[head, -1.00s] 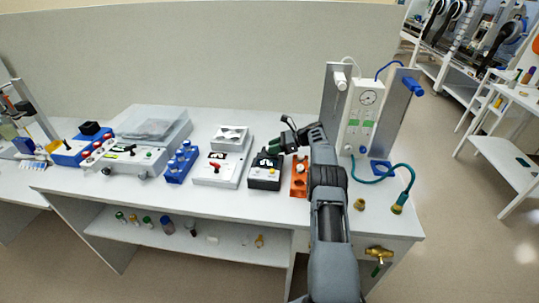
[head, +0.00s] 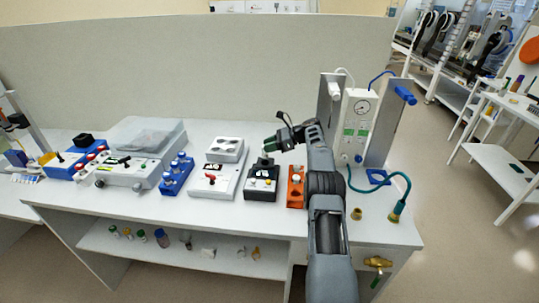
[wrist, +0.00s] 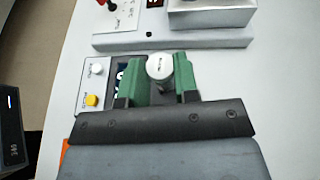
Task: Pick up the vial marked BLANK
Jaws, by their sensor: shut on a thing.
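My gripper (wrist: 163,85) has green fingers and is shut on a vial with a white cap (wrist: 159,66), in the wrist view. The cap has a small dark mark that I cannot read clearly. In the head view my gripper (head: 269,146) is above the black block device (head: 262,184) on the bench.
An orange block (head: 296,187) stands right of the black device, under my arm. A white device with a red knob (head: 217,181) and a blue rack (head: 177,174) stand to the left. The gauge panel (head: 356,125) stands to the right.

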